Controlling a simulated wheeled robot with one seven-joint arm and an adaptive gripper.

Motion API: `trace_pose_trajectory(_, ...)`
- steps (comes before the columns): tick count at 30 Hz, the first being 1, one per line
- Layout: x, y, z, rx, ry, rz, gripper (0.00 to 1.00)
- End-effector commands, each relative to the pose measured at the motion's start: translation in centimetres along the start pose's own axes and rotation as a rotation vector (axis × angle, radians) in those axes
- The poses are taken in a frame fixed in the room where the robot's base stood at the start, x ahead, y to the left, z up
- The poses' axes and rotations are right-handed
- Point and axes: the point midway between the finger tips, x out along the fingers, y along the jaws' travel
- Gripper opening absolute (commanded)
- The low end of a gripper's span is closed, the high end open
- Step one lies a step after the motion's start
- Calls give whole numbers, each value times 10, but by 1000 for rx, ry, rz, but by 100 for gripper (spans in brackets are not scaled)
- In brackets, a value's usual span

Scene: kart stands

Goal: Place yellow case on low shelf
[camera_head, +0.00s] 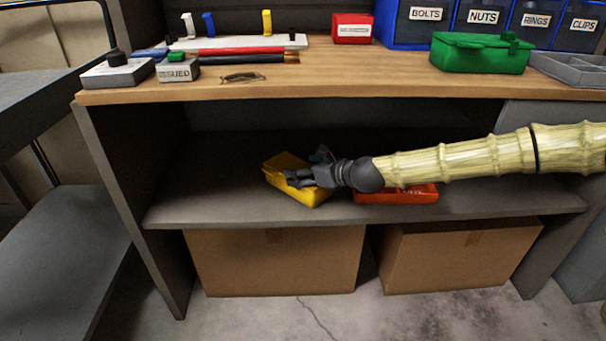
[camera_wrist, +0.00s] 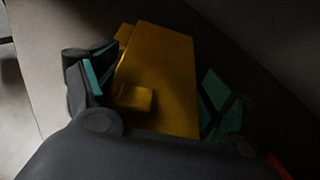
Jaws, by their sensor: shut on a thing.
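The yellow case (camera_head: 286,163) is at the low shelf (camera_head: 235,200), under the wooden worktop. It sits askew, tilted in the head view, and I cannot tell whether its underside touches the shelf. My gripper (camera_head: 300,178) is shut on the yellow case, reaching in from the right. In the wrist view the yellow case (camera_wrist: 165,75) lies between the two teal-padded fingers of my gripper (camera_wrist: 155,95). Part of the case is hidden behind my gripper in the head view.
A red case (camera_head: 405,195) lies on the low shelf just right of the yellow case, partly under my arm. The shelf left of the yellow case is clear. A green case (camera_head: 480,53) stands on the worktop (camera_head: 340,75). Cardboard boxes (camera_head: 275,262) stand below the shelf.

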Motion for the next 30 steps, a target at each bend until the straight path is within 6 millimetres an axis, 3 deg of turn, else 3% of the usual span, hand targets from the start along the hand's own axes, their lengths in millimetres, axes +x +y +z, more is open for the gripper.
trace_pose_trajectory(10, 1, 0, -2, 0, -1, 0, 26)
trace_pose_trajectory(11, 0, 0, -1, 0, 0, 0, 87)
trace_pose_trajectory(13, 0, 0, -1, 0, 0, 0, 100)
trace_pose_trajectory(26, 0, 0, 1, -1, 0, 0, 100)
trace_pose_trajectory(30, -9, 0, 2, 1, 0, 0, 100)
